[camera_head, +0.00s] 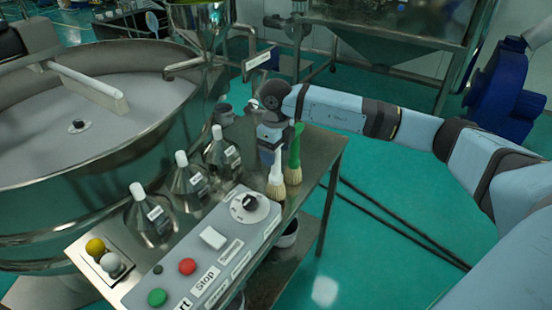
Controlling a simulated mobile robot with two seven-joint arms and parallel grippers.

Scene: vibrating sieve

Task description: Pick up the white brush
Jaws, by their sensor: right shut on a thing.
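The white brush (276,178) stands upright with its pale bristles down, at the right edge of the steel cart. My right gripper (271,150) comes down over it from above and is shut on its handle. The upper part of the handle is hidden by the gripper. A green brush (294,158) stands upright just to the right, close beside the gripper. I cannot tell whether the white brush's bristles touch the cart top. My left gripper is not in view.
Several steel flasks with white caps (221,152) stand left of the brushes. A control box (212,245) with buttons and a dial lies in front. A large round sieve (90,120) fills the left.

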